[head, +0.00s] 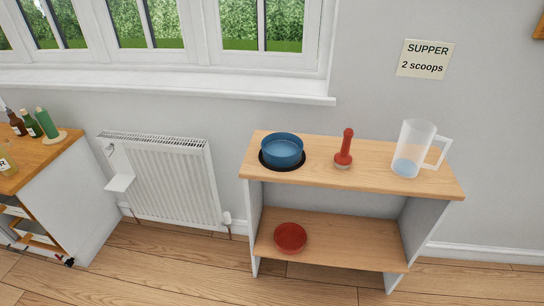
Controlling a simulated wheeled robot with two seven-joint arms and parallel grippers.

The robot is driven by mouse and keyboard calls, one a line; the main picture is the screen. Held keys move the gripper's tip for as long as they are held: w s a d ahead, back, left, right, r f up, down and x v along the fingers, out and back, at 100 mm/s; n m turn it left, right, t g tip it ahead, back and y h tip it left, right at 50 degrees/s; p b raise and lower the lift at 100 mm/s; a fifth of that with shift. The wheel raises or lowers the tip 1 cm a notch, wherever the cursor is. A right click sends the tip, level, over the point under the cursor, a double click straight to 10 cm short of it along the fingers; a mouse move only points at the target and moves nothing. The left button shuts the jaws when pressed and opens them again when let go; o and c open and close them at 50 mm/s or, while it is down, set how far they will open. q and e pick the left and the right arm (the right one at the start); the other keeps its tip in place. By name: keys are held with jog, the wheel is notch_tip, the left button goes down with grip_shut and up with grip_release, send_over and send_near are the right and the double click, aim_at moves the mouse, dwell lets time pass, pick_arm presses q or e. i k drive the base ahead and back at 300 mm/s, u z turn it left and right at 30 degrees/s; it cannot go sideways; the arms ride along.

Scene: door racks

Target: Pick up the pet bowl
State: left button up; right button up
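A blue round bowl (283,149) sits on a dark round mat (268,163) on the top of a wooden shelf unit, toward its left end. A red shallow bowl (290,238) sits on the lower shelf, left of its middle. I cannot tell from the picture which of the two is the pet bowl. Neither of my grippers is in view.
On the unit's top (375,179) stand a red-handled tool (344,147) and a clear jug (412,150) with a little bluish content. A radiator (165,180) is left of the unit. A counter (22,165) with bottles stands far left. Wooden floor (180,265) lies clear in front.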

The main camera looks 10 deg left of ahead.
aim_at(279, 148)
jog(key=u, duration=0.5)
jog(key=i, duration=0.85)
jog(key=u, duration=0.25)
